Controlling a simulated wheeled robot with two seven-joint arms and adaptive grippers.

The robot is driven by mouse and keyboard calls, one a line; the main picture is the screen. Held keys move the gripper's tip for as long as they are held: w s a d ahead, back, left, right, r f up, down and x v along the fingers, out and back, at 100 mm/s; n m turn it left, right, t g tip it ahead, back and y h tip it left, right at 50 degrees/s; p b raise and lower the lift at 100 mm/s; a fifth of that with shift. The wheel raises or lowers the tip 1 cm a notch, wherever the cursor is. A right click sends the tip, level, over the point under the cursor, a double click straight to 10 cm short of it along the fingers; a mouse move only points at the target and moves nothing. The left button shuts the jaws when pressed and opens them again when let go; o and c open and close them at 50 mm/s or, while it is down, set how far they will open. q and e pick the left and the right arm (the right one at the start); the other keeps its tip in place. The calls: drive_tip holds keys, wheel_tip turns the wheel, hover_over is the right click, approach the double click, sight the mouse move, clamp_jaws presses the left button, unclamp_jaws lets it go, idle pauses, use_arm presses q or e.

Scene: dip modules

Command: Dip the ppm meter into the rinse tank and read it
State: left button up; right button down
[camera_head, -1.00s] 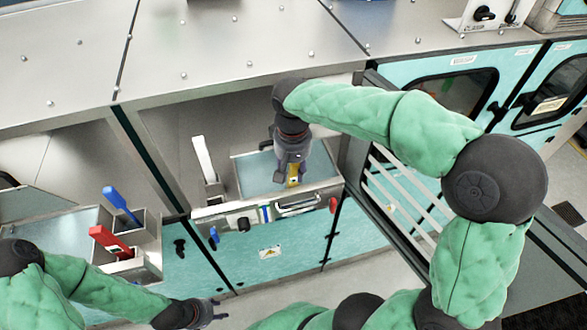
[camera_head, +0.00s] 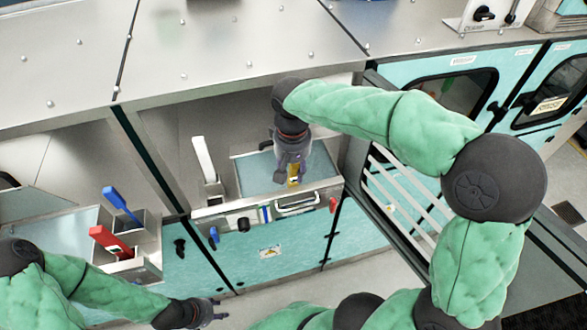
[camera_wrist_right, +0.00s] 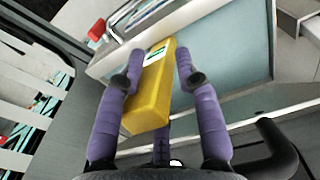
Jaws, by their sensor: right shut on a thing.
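The yellow ppm meter (camera_head: 294,171) is between the fingers of my right gripper (camera_head: 291,168), which is shut on it over the rinse tank (camera_head: 250,172). In the right wrist view the meter (camera_wrist_right: 150,98) lies between the two purple fingers of the gripper (camera_wrist_right: 158,80), with a small pale display near its far end. I cannot read that display. Whether the lower end is in the tank's pale blue liquid is hidden. My left gripper (camera_head: 205,311) is low at the bottom left, away from the tank; its fingers are too small to tell.
A white-handled tool (camera_head: 203,157) stands left of the tank. Blue (camera_head: 121,203) and red (camera_head: 108,241) handles stand in holders at the neighbouring tank on the left. A slatted rack (camera_head: 395,200) is right of the tank. A steel hood (camera_head: 230,50) overhangs the back.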

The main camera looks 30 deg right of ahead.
drive_tip(key=shift+r+g+p, duration=0.3)
drive_tip(key=shift+r+p, duration=0.35)
drive_tip(key=shift+p, duration=0.25)
wheel_tip(320, 180, up, 2)
drive_tip(key=shift+a+r+p, duration=0.1)
drive_tip(key=shift+p, duration=0.55)
drive_tip(key=shift+r+p, duration=0.6)
drive_tip(key=shift+r, duration=0.2)
wheel_tip(320, 180, up, 8)
drive_tip(key=p, duration=0.6)
hover_over(293, 180)
drive_tip(key=shift+w+r, duration=0.1)
